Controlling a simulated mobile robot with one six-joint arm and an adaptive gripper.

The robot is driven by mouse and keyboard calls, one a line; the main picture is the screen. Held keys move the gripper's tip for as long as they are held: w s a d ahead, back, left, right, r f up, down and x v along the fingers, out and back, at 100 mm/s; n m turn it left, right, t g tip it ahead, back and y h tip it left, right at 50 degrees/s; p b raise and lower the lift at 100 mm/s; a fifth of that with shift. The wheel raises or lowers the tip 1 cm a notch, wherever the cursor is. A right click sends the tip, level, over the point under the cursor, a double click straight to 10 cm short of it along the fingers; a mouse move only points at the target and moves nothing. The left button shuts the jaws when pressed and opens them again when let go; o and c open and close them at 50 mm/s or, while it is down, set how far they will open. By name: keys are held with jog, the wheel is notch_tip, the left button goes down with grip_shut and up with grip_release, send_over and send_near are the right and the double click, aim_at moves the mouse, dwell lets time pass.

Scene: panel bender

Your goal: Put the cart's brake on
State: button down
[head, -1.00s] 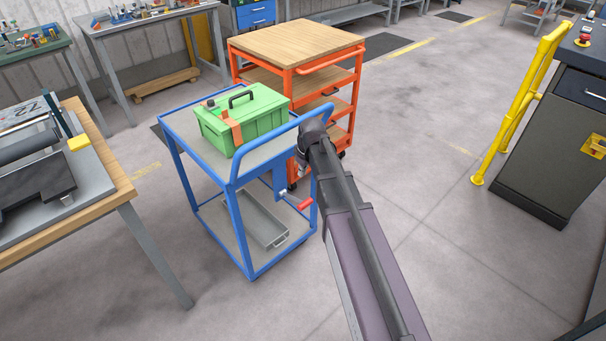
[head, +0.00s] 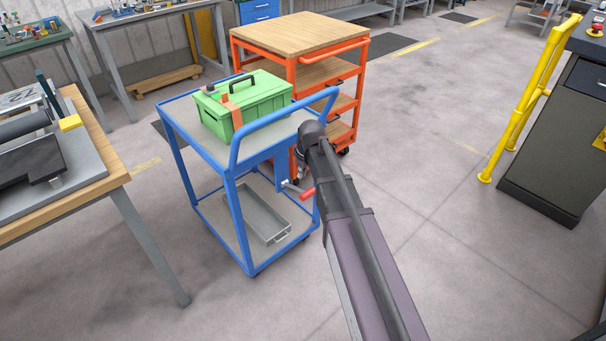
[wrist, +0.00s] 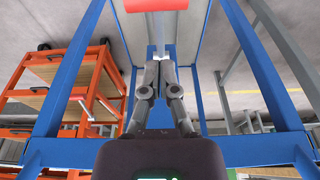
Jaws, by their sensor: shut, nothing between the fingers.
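The blue cart (head: 229,205) stands in the middle of the head view. Its brake lever, with a red grip (head: 308,194) on a grey rod (head: 291,186), sticks out below the push handle at the near right end. The red grip also shows at the top edge of the wrist view (wrist: 152,4). My gripper (wrist: 160,62) is shut and empty, its fingers pointing toward the lever. In the head view my wrist hides most of it, just above the red grip. I cannot tell whether the fingertips touch the lever.
A green toolbox (head: 262,98) sits on the cart's top shelf and a grey tray (head: 262,215) on the lower one. An orange trolley (head: 292,72) stands close behind. A workbench (head: 117,178) is at left, a yellow rail (head: 522,105) at right. Floor right of the cart is clear.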

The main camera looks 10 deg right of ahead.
aim_at(304, 191)
jog(key=shift+w+a+f+b, duration=0.1)
jog(key=shift+f+b, duration=0.2)
jog(key=shift+f, duration=0.3)
jog(key=shift+s+d+f+b, duration=0.3)
jog(key=shift+s+f+b, duration=0.2)
jog(key=shift+f+b, duration=0.25)
jog(key=shift+s+d+f+b, duration=0.3)
jog(key=shift+s+f+b, duration=0.15)
jog(key=shift+f+b, duration=0.3)
jog(key=shift+s+f, duration=0.1)
jog(key=shift+f, duration=0.05)
